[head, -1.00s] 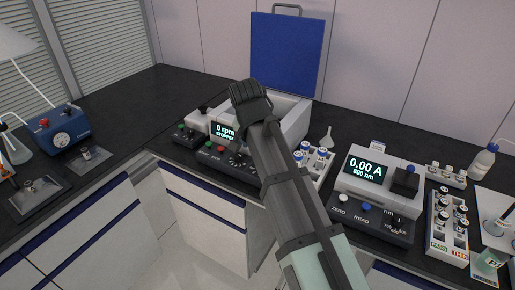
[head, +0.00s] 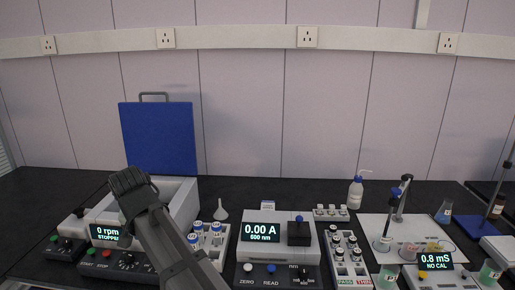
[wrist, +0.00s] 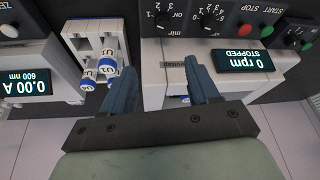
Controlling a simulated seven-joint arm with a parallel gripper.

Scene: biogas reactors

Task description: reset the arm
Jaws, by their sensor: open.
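My gripper (wrist: 163,82) is open in the wrist view, with two blue-grey fingers apart and nothing between them. It is above the front of the white centrifuge, whose display (wrist: 233,62) reads 0 rpm, stopped. In the head view my dark grey arm reaches up from the bottom to the front of the centrifuge (head: 180,205). The fingers cannot be made out there. The centrifuge's blue lid (head: 158,138) stands open.
A tube rack (head: 209,240) with blue-capped tubes stands right of my arm; it also shows in the wrist view (wrist: 88,25). A photometer (head: 280,240) reads 0.00 A. Further right are a vial rack (head: 346,262), a wash bottle (head: 355,192) and a meter (head: 440,275).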

